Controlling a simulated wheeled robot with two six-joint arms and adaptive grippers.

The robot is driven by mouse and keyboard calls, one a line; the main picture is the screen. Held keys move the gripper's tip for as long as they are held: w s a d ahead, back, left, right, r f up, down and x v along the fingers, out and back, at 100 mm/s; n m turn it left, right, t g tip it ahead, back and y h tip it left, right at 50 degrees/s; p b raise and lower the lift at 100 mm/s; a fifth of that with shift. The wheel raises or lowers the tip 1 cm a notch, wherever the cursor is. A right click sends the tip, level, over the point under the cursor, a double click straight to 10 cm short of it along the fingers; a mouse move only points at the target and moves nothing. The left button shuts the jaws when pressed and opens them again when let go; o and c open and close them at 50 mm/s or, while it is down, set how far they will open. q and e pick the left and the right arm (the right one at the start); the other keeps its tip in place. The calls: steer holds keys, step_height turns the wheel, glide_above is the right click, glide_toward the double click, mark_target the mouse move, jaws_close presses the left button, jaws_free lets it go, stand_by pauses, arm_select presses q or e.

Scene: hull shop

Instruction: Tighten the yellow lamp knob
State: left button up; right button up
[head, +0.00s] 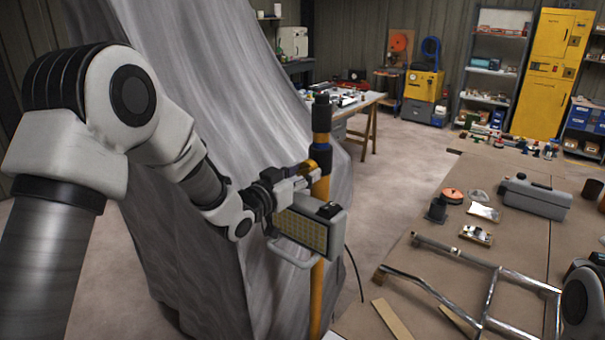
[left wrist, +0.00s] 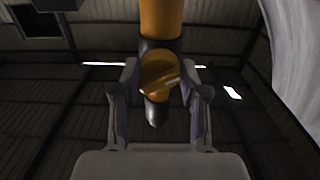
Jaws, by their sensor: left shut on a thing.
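The yellow lamp knob (left wrist: 158,74) shows in the left wrist view between my left gripper's fingers. The left gripper (left wrist: 158,90) is shut on the knob, beside the yellow pole (left wrist: 161,18). In the head view the left gripper (head: 303,177) is at the pole (head: 318,257), just above the work lamp (head: 310,226). The lamp has a grey housing and a gridded yellowish face, and hangs beside the pole. The gripper partly hides the knob in the head view. Only part of my right arm shows at the right edge; its gripper is out of view.
A brown workbench (head: 430,260) fills the right, with a metal tube frame (head: 470,278), a grey case (head: 536,196) and small parts on it. A grey draped cover (head: 215,120) hangs close behind my left arm. A black cable (head: 355,270) trails by the pole. Open floor lies behind.

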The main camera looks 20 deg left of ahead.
arm_select(q)
steer(key=shift+f+m+b, duration=0.15)
steer(key=shift+m+b, duration=0.35)
steer(key=shift+b, duration=0.4)
steer(key=m+b, duration=0.8)
steer(key=b, duration=0.4)
steer(key=shift+a+f, duration=0.1)
steer(key=shift+f, duration=0.05)
steer(key=m+b, duration=0.3)
steer(key=b, duration=0.1)
steer(key=m+b, duration=0.7)
steer(key=b, duration=0.1)
steer(key=shift+r, duration=0.25)
steer(key=m+b, duration=0.1)
steer(key=m, duration=0.1)
steer(key=m+b, duration=0.2)
steer(key=shift+r+m, duration=0.2)
steer(key=shift+m, duration=0.2)
